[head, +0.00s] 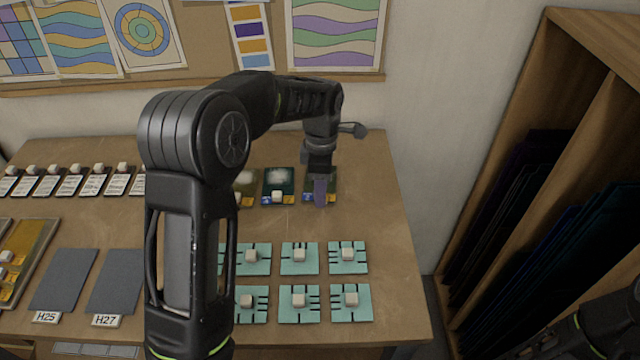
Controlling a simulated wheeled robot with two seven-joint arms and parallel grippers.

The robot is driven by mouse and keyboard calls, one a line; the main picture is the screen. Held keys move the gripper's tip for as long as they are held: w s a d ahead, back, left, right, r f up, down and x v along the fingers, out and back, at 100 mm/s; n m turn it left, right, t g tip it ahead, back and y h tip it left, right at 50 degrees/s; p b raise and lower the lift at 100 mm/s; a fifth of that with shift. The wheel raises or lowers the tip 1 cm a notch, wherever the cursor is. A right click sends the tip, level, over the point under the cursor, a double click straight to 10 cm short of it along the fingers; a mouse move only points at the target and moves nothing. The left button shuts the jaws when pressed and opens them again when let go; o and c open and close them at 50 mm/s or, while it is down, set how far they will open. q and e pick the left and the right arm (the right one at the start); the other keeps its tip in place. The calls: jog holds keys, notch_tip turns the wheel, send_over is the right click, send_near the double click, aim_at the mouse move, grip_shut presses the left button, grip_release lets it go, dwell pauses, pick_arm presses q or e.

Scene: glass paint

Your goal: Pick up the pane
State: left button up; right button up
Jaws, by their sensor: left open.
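A row of small dark panes lies toward the back of the table. One dark green pane (270,177) has a whitish patch, a white block and small blue and yellow labels at its front edge. The pane at the right end of the row (330,181) is partly covered by my left gripper (320,203). The left gripper points down over this pane, open; its fingers hide the middle of the pane, and I cannot tell whether they touch it. Another pane (246,187) to the left is partly hidden by my left arm. My right gripper is not in view; only part of that arm shows at bottom right.
Several teal tiles (300,267) with white blocks lie in two rows at the front right of the table (385,215). Grey sheets (64,280) and labelled cards (70,182) lie left. A wooden rack (530,100) of dark sheets stands right. The table's right strip is clear.

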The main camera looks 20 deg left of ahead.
pick_arm(q)
jog(key=shift+c, duration=0.3)
grip_shut()
dwell(0.5)
